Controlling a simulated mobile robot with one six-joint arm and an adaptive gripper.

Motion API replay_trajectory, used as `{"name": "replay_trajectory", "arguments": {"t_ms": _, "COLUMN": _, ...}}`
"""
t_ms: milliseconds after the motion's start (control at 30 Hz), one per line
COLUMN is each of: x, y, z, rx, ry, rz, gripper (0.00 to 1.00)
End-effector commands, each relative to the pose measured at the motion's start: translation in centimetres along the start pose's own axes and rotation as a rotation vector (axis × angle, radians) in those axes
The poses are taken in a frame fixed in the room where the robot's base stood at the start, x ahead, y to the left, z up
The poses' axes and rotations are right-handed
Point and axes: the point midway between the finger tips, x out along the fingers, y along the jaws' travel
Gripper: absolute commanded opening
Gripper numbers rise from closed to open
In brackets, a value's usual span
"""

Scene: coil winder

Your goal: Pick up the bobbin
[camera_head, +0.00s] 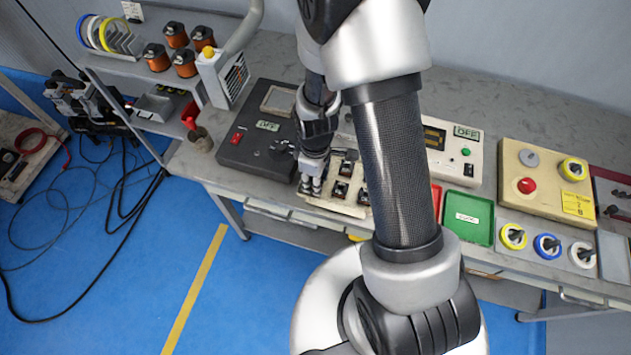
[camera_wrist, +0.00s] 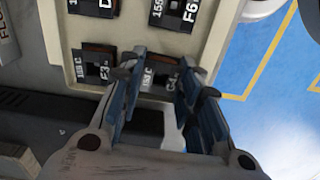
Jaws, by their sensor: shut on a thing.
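My gripper (camera_wrist: 158,80) shows in the wrist view with its two blue-grey fingers on either side of a small black bobbin (camera_wrist: 160,72) with a white "155 C" label. It is shut on this bobbin, which is partly hidden by the fingers. The bobbin is at the edge row of a cream tray (camera_wrist: 208,42); I cannot tell whether it is clear of its slot. In the head view my gripper (camera_head: 312,180) is at the left end of the tray (camera_head: 335,205), pointing down.
Other labelled black bobbins (camera_wrist: 95,68) sit in the tray close beside the left finger. A dark grey box with an OFF display (camera_head: 245,150) stands left of the tray. A green bin (camera_head: 468,218) and a beige control box (camera_head: 545,180) are to the right.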

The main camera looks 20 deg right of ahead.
Motion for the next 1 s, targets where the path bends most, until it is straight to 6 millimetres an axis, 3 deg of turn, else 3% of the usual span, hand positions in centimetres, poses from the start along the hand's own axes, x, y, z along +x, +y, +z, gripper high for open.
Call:
{"name": "replay_trajectory", "arguments": {"t_ms": 267, "x": -0.2, "y": 0.0, "z": 0.0, "rx": 0.000, "ry": 0.000, "rz": 0.000, "gripper": 0.07}}
{"name": "replay_trajectory", "arguments": {"t_ms": 467, "x": -1.8, "y": 0.1, "z": -0.1, "rx": 0.000, "ry": 0.002, "rz": 0.002, "gripper": 0.07}}
{"name": "replay_trajectory", "arguments": {"t_ms": 667, "x": -6.2, "y": 0.1, "z": -0.1, "rx": 0.000, "ry": 0.004, "rz": 0.004, "gripper": 0.07}}
{"name": "replay_trajectory", "arguments": {"t_ms": 1000, "x": -15.8, "y": 0.1, "z": -0.1, "rx": 0.000, "ry": 0.004, "rz": 0.004, "gripper": 0.07}}
